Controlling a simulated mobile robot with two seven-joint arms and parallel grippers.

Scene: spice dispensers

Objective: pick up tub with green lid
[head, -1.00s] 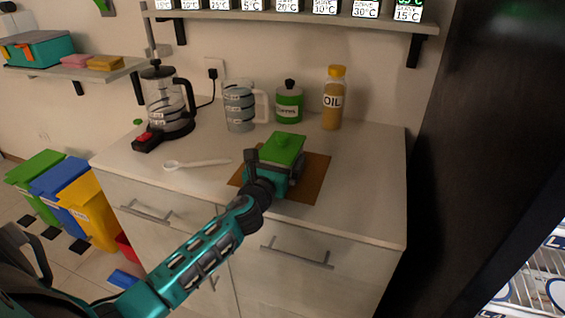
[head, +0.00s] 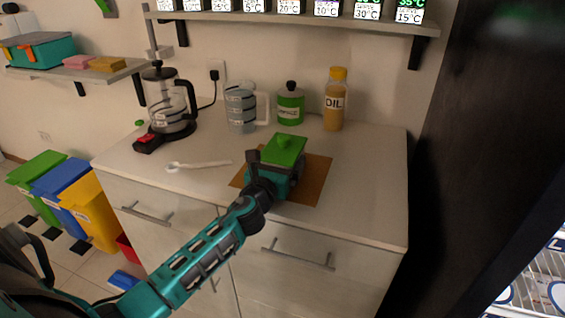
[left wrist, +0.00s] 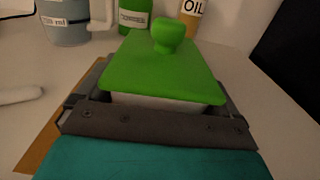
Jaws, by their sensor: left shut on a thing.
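The tub with the green lid (head: 284,150) is at the brown mat (head: 313,180) on the counter. In the left wrist view its green lid (left wrist: 155,70) with a round knob fills the middle, and a strip of its pale body shows below the lid. My left gripper (head: 277,172) is shut on the tub, with dark finger parts at its sides just under the lid. The gripper hides most of the tub's body, and I cannot tell whether its base touches the mat. My right gripper is not in view.
Behind the tub stand a measuring jug (head: 240,108), a green canister (head: 290,104) and an oil bottle (head: 335,100). A glass kettle (head: 168,100) and a white spoon (head: 198,164) are to the left. A dark tall panel (head: 480,120) bounds the right; the counter's right front is clear.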

